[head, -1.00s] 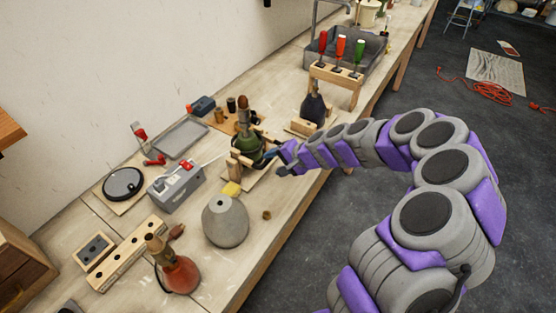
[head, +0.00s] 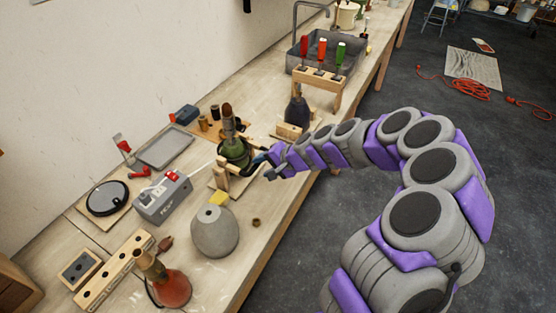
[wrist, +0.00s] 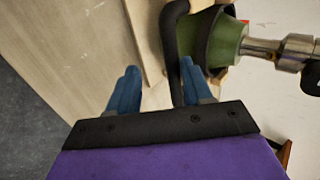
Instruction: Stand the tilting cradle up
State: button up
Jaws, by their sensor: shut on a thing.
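The tilting cradle (head: 222,174) is a wooden frame on the bench, around a green lamp body with a brown-topped metal neck (head: 228,122). The lamp stands nearly upright in the head view, leaning slightly. In the wrist view the green body (wrist: 228,40) lies at the upper right, its neck pointing right. A black curved handle (wrist: 171,40) comes from the cradle side down between my blue fingers. My gripper (head: 264,163) is at the right side of the cradle. In the wrist view my gripper (wrist: 158,88) is shut on the handle; the exact contact is partly hidden.
A grey switch box (head: 162,198) is to the left. The bench's front edge is close.

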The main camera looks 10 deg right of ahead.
jog(key=p+v, duration=0.3)
jog(key=v, duration=1.4)
jog(key=s+a+r+n+g+h, duration=0.1)
jog(key=s+a+r+n+g, duration=0.2)
jog(key=s, duration=0.5)
jog(key=s+a+n+g+h, duration=0.1)
jog(key=s+a+n+g, duration=0.2)
jog(key=s, duration=0.5)
jog(key=s+d+h, duration=0.2)
jog(key=s, duration=0.7)
jog(key=s+d+r+n+g+h, duration=0.1)
jog(key=s+d+h, duration=0.1)
jog(key=s, duration=0.6)
jog(key=shift+s+d+n+g+h, duration=0.3)
jog(key=shift+s+d+h, duration=0.05)
jog(key=shift+h, duration=0.35)
